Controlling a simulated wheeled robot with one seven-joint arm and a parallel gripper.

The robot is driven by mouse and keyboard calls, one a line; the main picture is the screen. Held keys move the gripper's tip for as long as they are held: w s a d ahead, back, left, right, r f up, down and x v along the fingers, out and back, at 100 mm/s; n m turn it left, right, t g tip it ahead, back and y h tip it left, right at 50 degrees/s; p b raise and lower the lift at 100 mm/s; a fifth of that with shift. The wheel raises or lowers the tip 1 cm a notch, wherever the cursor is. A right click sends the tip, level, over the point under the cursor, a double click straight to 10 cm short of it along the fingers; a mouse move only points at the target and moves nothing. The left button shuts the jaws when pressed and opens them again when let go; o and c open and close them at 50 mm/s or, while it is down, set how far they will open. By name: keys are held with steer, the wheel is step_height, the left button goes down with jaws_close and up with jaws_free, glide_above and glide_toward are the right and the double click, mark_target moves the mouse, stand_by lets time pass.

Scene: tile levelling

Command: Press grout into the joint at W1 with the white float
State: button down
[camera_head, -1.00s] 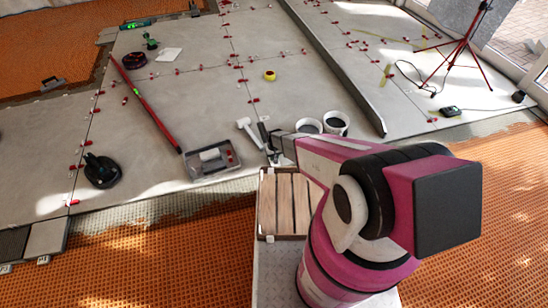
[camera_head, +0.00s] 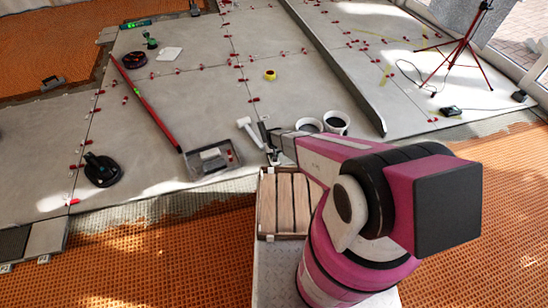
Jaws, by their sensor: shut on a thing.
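My gripper (camera_head: 273,146) is small and mostly hidden behind my pink and white arm. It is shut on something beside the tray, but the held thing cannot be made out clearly. A grey tray (camera_head: 232,173) lies on the tiles to its left, with a whitish block (camera_head: 211,155) in it. I cannot tell whether this block is the white float. No W1 label is readable.
Two buckets (camera_head: 337,122) stand just right of the gripper. A slatted wooden crate (camera_head: 284,204) is in front. A red tripod (camera_head: 468,45) stands far right.

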steer(key=shift+w+a+f, duration=0.1)
steer(key=shift+w+a, duration=0.05)
steer(key=shift+w, duration=0.4)
steer(key=shift+w+a, duration=0.15)
steer(key=shift+w, duration=0.4)
steer(key=shift+w+a, duration=0.1)
steer(key=shift+w, duration=0.2)
steer(key=shift+w, duration=0.1)
steer(key=shift+w+a+r, duration=0.2)
steer(key=shift+w+a, duration=0.05)
steer(key=shift+w, duration=0.45)
steer(key=shift+w+a+f, duration=0.1)
steer(key=shift+w+a, duration=0.15)
steer(key=shift+w, duration=0.65)
steer(key=shift+w, duration=0.15)
steer(key=shift+w+a, duration=0.25)
steer(key=shift+w, duration=0.65)
